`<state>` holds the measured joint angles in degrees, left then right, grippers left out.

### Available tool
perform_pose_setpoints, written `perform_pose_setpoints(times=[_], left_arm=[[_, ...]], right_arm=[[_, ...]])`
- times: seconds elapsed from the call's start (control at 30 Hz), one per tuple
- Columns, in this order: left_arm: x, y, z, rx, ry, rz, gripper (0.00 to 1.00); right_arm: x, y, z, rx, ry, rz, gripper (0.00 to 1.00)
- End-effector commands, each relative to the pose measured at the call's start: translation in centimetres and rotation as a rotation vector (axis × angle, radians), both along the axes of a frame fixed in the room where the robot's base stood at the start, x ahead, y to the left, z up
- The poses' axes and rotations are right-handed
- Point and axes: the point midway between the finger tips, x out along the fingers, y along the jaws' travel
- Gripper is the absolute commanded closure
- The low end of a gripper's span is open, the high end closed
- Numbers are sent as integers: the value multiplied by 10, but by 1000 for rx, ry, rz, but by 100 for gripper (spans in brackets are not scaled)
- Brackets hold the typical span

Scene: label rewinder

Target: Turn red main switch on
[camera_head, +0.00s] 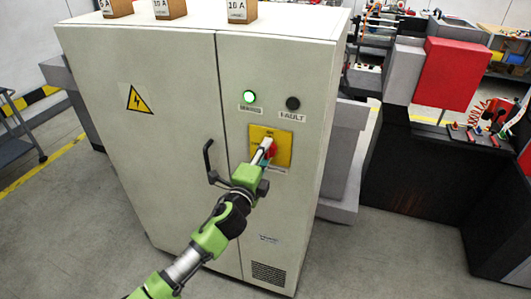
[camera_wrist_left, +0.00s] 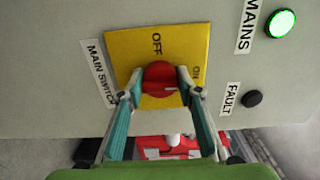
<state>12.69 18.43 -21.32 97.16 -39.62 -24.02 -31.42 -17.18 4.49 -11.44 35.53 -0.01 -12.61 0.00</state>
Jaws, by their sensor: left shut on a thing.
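The red main switch knob (camera_wrist_left: 160,76) sits on a yellow plate (camera_wrist_left: 130,45) marked OFF and ON, labelled MAIN SWITCH. The knob also shows, partly covered, in the head view (camera_head: 272,148), on the cabinet's right door. My left gripper (camera_wrist_left: 159,88) is shut on the knob, one finger on either side of it. A short pale mark shows on the knob's lower right part; I cannot tell for certain which position it points to. My right gripper is in neither view.
The tall pale cabinet (camera_head: 150,130) has a black door handle (camera_head: 209,160) left of the switch. Above the switch are a lit green MAINS lamp (camera_head: 248,98) and a dark FAULT lamp (camera_head: 292,103). Boxes (camera_head: 170,9) stand on top. Machinery with a red panel (camera_head: 452,73) is to the right.

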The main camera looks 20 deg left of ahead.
Motion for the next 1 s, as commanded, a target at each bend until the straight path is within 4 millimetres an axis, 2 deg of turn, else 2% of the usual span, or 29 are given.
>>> perform_pose_setpoints(times=[0.17,0.2,0.27,0.67,0.83,1.0], left_arm=[[0,0,-1,3,1,0,89],[0,0,0,3,0,0,63],[0,0,0,3,1,0,51],[-3,0,-1,1,1,0,51],[-24,1,-2,0,2,-1,51],[-58,2,-2,0,3,-1,51]], right_arm=[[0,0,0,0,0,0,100],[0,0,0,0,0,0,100],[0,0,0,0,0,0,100],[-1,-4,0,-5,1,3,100],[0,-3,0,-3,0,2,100],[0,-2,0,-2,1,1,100]])
